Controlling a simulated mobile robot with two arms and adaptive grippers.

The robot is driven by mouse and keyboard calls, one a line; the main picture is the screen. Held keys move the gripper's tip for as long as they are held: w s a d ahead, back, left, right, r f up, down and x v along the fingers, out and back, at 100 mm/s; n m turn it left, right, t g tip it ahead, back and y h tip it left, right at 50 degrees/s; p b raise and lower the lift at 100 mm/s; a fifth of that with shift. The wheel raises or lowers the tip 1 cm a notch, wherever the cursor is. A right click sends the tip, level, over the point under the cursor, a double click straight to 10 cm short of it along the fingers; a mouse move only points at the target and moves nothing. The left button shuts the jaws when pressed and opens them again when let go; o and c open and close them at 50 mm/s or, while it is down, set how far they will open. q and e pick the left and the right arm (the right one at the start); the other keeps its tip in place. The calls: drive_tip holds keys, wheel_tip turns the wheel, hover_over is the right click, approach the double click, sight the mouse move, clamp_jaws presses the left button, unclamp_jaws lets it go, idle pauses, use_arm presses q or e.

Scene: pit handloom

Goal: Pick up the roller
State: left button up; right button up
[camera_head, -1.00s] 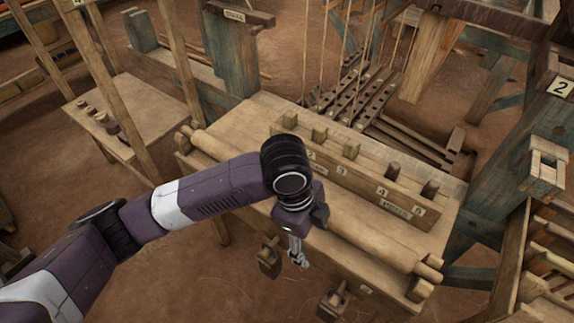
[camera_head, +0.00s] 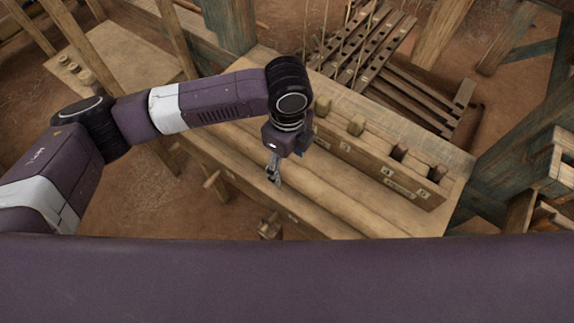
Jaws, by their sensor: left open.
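The roller (camera_head: 335,200) is a long pale wooden cylinder lying along the front of the loom bench in the head view. Part of its length is hidden behind my left arm and gripper. My left gripper (camera_head: 273,172) points down over the roller's front side, open and with nothing visible between its fingers. I cannot tell the exact gap between fingers and roller. My right gripper is out of view.
A slotted wooden rack (camera_head: 372,165) with upright pegs and number labels stands behind the roller. Dark slatted treadles (camera_head: 365,45) lie further back. A side table (camera_head: 125,50) stands at left. Posts stand close at right. A peg sticks out in front.

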sight(287, 164)
use_arm(q)
wheel_tip(287, 164, down, 4)
drive_tip(key=shift+w+a+r, duration=0.1)
drive_tip(key=shift+w+r, duration=0.05)
drive_tip(key=shift+r, duration=0.1)
drive_tip(key=shift+c, duration=0.2)
clamp_jaws()
drive_tip(key=shift+w+r, duration=0.1)
drive_tip(key=shift+r, duration=0.05)
